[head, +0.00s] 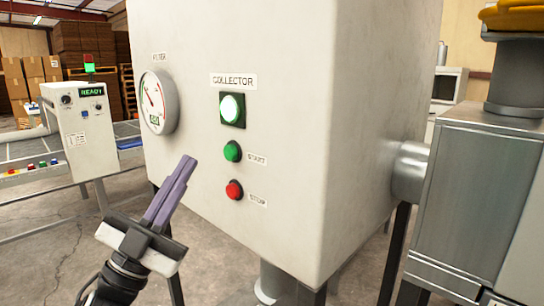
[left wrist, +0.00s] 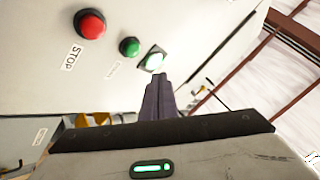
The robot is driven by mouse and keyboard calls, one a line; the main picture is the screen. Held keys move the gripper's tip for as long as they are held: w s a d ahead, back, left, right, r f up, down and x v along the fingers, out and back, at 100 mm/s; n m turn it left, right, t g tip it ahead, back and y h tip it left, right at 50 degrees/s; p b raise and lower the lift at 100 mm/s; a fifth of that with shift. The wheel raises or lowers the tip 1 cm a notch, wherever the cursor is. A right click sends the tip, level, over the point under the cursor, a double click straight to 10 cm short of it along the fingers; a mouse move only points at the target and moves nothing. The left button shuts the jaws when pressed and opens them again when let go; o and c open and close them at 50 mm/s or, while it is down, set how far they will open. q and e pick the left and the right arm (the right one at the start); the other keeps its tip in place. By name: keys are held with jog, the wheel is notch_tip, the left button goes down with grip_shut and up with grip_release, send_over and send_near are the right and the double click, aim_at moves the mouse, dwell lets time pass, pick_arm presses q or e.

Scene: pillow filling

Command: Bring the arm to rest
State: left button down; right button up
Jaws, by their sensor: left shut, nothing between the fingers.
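My left gripper (head: 172,190) is shut and empty, its purple fingers pressed together and pointing up and to the right. In the head view it appears in front of the collector cabinet (head: 300,60), left of the green start button (head: 232,151) and the red stop button (head: 234,190). The collector's square lamp (head: 232,108) glows green. In the left wrist view the shut fingers (left wrist: 158,85) point toward the cabinet near the lit lamp (left wrist: 152,61); I cannot tell whether they touch the cabinet. The stop button (left wrist: 90,24) shows there too. My right gripper is out of view.
A control box (head: 82,125) reading READY stands at the left beside a conveyor (head: 30,155). A metal duct (head: 410,172) joins the cabinet to a steel unit (head: 475,190) at the right. Concrete floor shows at lower left.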

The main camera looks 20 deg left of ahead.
pick_arm(q)
notch_tip(320, 180, down, 27)
jog(key=n+g+y, duration=1)
jog(key=g+y, duration=0.1)
jog(key=s+d+f+g+h, duration=0.1)
jog(key=s+d+f+g, duration=0.25)
jog(key=s+f, duration=0.3)
jog(key=s+d+f+m+g+h, duration=0.1)
jog(key=s+d+f+g, duration=0.3)
jog(key=s, duration=0.4)
jog(key=s+d+f+g+h, duration=0.1)
jog(key=s+d+f+g, duration=0.1)
jog(key=s+f+g, duration=0.4)
jog(key=w+d+f+t+h, duration=0.1)
jog(key=d+f+t, duration=0.2)
jog(key=f, duration=0.2)
jog(key=w+d+f+t+h, duration=0.1)
jog(key=d+f+t, duration=0.1)
jog(key=f+t, duration=0.2)
jog(key=shift+w+d+f+h, duration=0.3)
jog(key=shift+w+d+f, duration=0.1)
jog(key=shift+f, duration=0.7)
